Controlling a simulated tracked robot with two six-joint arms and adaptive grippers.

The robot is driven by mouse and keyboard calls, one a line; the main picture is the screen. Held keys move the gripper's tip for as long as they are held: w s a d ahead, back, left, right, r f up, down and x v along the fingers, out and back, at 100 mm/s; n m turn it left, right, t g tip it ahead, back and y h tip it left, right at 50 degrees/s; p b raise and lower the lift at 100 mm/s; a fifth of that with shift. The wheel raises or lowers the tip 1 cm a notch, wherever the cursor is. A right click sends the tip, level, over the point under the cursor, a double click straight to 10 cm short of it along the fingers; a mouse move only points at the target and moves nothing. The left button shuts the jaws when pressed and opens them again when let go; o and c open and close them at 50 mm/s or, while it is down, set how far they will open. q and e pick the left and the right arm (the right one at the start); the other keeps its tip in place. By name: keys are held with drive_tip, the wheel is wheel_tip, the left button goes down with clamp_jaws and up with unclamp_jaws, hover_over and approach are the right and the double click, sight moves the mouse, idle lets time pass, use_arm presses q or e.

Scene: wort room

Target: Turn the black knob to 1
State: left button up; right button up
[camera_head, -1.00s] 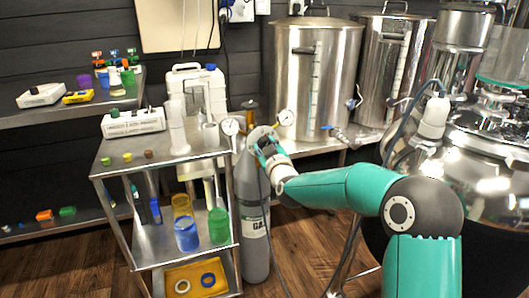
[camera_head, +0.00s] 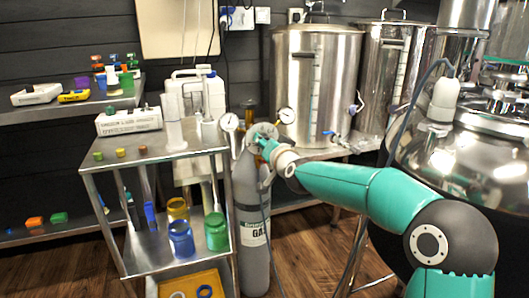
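A grey gas cylinder (camera_head: 247,195) with a label stands upright on the floor beside the metal cart. Two round white gauges, a left gauge (camera_head: 229,122) and a right gauge (camera_head: 287,115), sit near its top. My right gripper (camera_head: 262,138), on the teal arm from the right, is at the cylinder's top between and just below the gauges. Its fingers are small and partly hidden, so I cannot tell if they are open or touching anything. I cannot make out the black knob or its markings; my gripper covers part of this area. My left gripper is not in view.
The metal cart (camera_head: 150,152) left of the cylinder carries a white box, measuring cylinders and coloured jars. Large steel pots (camera_head: 318,80) stand behind on a bench. A shiny steel vessel (camera_head: 480,165) is close on the right. A cable hangs in front of the cylinder.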

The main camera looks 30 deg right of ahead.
drive_tip(key=shift+f+m+y+b, duration=0.15)
drive_tip(key=shift+m+y+b, duration=0.15)
drive_tip(key=shift+m+b, duration=1.6)
drive_tip(key=shift+m, duration=0.3)
drive_tip(key=o, duration=1.1)
drive_tip(key=shift+o, duration=0.2)
drive_tip(key=v, duration=1.2)
drive_tip(key=shift+d, duration=0.1)
